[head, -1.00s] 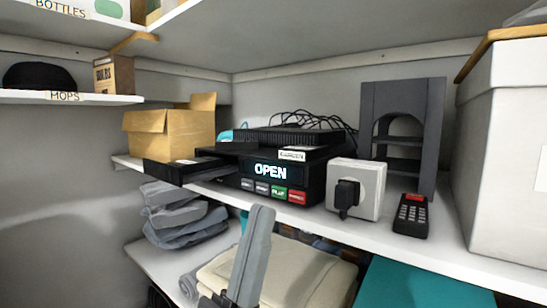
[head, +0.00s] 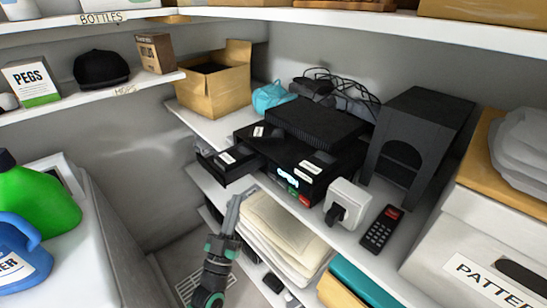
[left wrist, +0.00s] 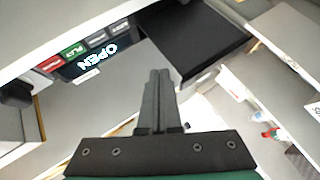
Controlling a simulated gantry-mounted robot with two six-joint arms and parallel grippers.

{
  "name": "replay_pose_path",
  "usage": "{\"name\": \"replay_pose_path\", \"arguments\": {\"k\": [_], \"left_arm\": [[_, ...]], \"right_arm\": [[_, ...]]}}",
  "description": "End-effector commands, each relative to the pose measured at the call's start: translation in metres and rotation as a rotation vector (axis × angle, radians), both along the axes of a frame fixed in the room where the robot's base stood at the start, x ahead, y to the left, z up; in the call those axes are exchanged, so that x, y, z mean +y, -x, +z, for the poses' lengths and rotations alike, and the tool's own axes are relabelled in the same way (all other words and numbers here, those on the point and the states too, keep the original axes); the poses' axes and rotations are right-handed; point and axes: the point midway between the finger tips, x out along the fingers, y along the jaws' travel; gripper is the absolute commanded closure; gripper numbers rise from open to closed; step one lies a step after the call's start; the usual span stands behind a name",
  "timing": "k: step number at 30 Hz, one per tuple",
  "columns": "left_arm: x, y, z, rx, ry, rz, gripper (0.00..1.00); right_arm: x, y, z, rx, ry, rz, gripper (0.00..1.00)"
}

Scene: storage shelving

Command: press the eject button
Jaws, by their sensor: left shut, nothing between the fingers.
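The black player (head: 310,160) stands on the shelf with its disc tray (head: 228,160) slid out. Its display (head: 287,181) is lit and reads "OPEN", which also shows in the left wrist view (left wrist: 97,54). A row of buttons lies along its front: a red one (left wrist: 50,64), a green "PLAY" one (left wrist: 74,50) and dark grey ones (left wrist: 105,32). I cannot read which is eject. My left gripper (head: 235,200) is shut and empty, in front of the player and below the tray. In the left wrist view its fingertips (left wrist: 158,75) appear apart from the buttons. My right gripper is not in view.
A white socket box with a black plug (head: 345,205) and a remote (head: 380,229) stand right of the player, before a dark speaker-like box (head: 420,130). A cardboard box (head: 215,80) stands left. Folded cloths (head: 285,225) lie on the shelf below.

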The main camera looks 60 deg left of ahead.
Motion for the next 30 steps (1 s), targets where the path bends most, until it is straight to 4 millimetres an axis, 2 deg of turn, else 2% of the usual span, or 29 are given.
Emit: {"name": "replay_pose_path", "arguments": {"k": [1, 14, 20, 30], "left_arm": [[0.002, 0.001, 0.005, -0.001, -0.001, 0.004, 1.0], [0.002, -0.003, 0.004, -0.003, -0.003, 0.004, 1.0], [0.006, -0.023, 0.004, -0.004, -0.002, 0.002, 1.0], [0.016, -0.07, 0.002, -0.004, -0.003, 0.004, 1.0]], "right_arm": [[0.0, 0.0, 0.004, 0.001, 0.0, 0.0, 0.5], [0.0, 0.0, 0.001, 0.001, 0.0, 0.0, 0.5], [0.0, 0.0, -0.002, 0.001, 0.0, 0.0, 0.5], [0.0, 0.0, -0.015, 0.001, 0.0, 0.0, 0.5]]}}
